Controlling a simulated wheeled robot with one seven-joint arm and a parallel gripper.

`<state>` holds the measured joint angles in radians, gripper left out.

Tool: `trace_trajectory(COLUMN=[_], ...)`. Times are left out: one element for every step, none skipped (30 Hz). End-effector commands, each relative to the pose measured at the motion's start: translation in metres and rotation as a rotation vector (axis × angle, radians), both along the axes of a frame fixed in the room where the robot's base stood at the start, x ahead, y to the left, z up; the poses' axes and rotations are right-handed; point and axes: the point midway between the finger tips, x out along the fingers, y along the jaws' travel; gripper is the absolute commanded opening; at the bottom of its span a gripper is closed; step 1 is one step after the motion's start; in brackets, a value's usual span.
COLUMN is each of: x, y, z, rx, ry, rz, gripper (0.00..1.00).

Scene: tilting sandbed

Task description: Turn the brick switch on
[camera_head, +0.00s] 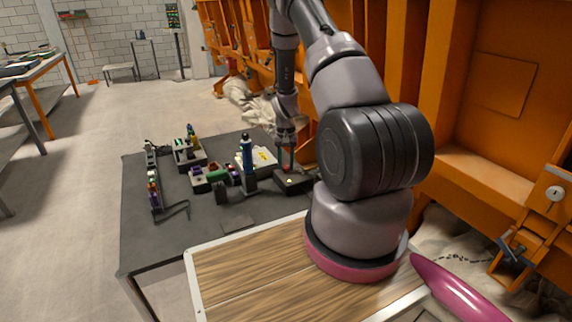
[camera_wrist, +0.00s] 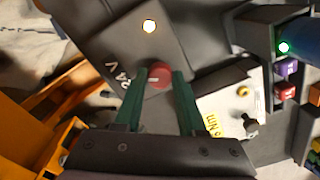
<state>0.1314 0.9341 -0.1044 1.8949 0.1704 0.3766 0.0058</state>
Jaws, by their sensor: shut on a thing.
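The brick switch is a red round knob (camera_wrist: 160,76) on a dark power brick (camera_wrist: 118,52) marked "24 V" in the wrist view. The knob is small there and partly hidden by the fingers.
A pale box with a yellow label (camera_wrist: 230,98) stands close beside the brick. An upright blue-topped tool (camera_head: 247,155) and several small coloured parts stand left on the dark table (camera_head: 140,235). Orange wall panels (camera_head: 455,90) rise at the right. The table's front left is clear.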

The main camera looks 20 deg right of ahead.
Motion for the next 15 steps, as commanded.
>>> trace_trajectory(x=[-0.0002, -0.0002, -0.0002, -0.0003, -0.0002, -0.0002, -0.0002, -0.0002, -0.0002, -0.0002, -0.0002, -0.0002, -0.0002, -0.0002, -0.0002], y=[-0.0003, -0.0003, -0.0003, -0.0004, -0.0003, -0.0003, -0.0003, -0.0002, -0.0002, -0.0002, -0.0002, -0.0001, -0.0001, -0.0001, -0.0001], z=[0.0001, 0.0001, 0.0001, 0.0001, 0.0001, 0.0001, 0.0001, 0.0001, 0.0001, 0.0001, 0.0001, 0.0001, 0.0001, 0.0001, 0.0001], rx=[-0.001, -0.001, -0.001, -0.001, -0.001, -0.001, -0.001, -0.001, -0.001, -0.001, -0.001, 0.0, 0.0, 0.0, 0.0], ry=[0.001, 0.001, 0.001, 0.001, 0.001, 0.001, 0.001, 0.001, 0.001, 0.001, 0.001, 0.0, 0.0, 0.0, 0.0], rz=[-0.02, -0.03, -0.043, -0.052, -0.059, -0.068, -0.073, -0.078, -0.083, -0.086, -0.088, -0.09, -0.091, -0.092, -0.092], gripper=[0.0, 0.0, 0.0, 0.0, 0.0, 0.0, 0.0, 0.0, 0.0, 0.0, 0.0, 0.0, 0.0, 0.0, 0.0])
